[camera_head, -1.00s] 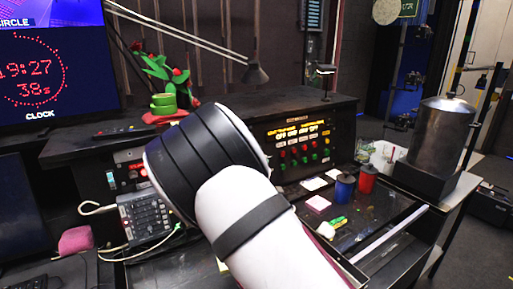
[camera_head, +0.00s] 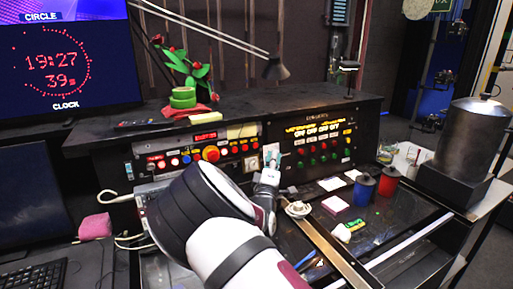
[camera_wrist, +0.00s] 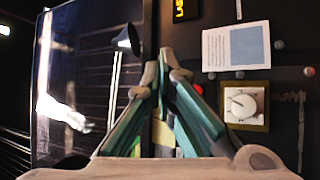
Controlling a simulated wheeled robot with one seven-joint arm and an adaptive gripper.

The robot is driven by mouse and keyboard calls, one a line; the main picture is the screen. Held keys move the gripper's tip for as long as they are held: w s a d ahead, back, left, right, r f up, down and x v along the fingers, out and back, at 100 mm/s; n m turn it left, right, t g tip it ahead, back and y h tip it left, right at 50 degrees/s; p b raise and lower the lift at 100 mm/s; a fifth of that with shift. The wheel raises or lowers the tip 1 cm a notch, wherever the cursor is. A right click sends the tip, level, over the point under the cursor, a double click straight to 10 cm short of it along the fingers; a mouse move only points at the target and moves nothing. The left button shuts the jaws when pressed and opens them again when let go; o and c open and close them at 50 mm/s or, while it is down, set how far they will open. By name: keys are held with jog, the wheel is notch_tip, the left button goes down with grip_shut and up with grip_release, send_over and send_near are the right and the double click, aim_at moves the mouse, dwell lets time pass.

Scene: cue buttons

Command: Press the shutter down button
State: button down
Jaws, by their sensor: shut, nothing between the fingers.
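Two button panels stand on the desk in the head view. The left panel (camera_head: 205,150) has a row of lit buttons and a larger orange-red knob (camera_head: 211,153). The right panel (camera_head: 318,143) has yellow labels above rows of red and green buttons. I cannot read which button is the shutter down one. My gripper (camera_head: 271,153) is shut and empty, in front of the gap between the panels. In the wrist view its fingertips (camera_wrist: 166,62) meet near a panel edge, beside a white dial (camera_wrist: 241,103) in a gold frame. Contact with any button cannot be told.
A clock screen (camera_head: 65,60) is at left.

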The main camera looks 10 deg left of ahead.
aim_at(255, 145)
jog(key=shift+w+a+f+b, duration=0.2)
jog(key=shift+w+a+b, duration=0.55)
jog(key=shift+w+b, duration=0.3)
jog(key=shift+w+a+f+b, duration=0.25)
jog(key=shift+w+a+b, duration=0.5)
jog(key=shift+w+b, duration=0.35)
jog(key=shift+w+a+f+b, duration=0.2)
jog(key=shift+w+a+b, duration=0.6)
jog(key=shift+w, duration=0.4)
jog(key=shift+w, duration=0.1)
jog(key=shift+w+a+f+b, duration=0.15)
jog(key=shift+w+b, duration=0.1)
jog(key=shift+b, duration=0.15)
